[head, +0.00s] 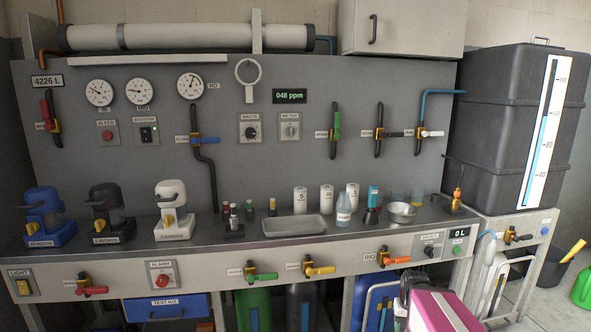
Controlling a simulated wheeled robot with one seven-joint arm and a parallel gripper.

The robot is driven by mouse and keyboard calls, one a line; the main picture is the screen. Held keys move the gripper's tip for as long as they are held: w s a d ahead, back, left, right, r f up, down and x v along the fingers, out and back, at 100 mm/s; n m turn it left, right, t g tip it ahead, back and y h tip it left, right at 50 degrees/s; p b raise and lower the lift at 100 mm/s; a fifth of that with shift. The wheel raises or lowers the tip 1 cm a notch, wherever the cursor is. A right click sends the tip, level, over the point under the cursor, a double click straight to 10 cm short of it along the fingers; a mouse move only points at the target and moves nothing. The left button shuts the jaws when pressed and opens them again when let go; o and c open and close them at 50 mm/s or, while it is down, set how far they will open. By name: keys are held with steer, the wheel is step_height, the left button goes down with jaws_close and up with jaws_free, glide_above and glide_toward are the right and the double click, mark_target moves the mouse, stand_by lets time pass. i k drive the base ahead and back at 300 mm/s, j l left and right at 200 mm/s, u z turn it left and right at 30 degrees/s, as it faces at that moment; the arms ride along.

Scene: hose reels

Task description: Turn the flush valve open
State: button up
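Several lever valves show, and their labels are too small for me to tell which one is the flush valve. On the back panel are valves with a red handle (45,110), a blue handle (206,140), a green handle (337,124), a black handle (394,134) and a white handle (432,133). The green handle stands upright; the blue, black and white ones lie level. Along the bench front are red (95,291), green (264,277), yellow (321,270) and orange (397,260) handles. A magenta and grey part, seemingly my gripper (416,285), is low at right, apart from the valves; its fingers cannot be made out.
A big dark tank (495,125) stands at right. A blue test kit box (165,307) is under the bench.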

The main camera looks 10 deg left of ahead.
mark_target(195, 140)
steer(key=j+u, duration=0.3)
steer(key=i+j+u, duration=0.1)
steer(key=u, duration=0.15)
steer(key=l+u, duration=0.1)
steer(key=u, duration=0.25)
steer(key=k+l+u, duration=0.1)
steer(key=u, duration=0.25)
steer(key=k+l+u, duration=0.1)
steer(key=u, duration=0.25)
steer(key=i+j, duration=0.1)
steer(key=j, duration=0.15)
steer(key=i+j+z, duration=0.15)
steer(key=k+j, duration=0.05)
steer(key=j, duration=0.05)
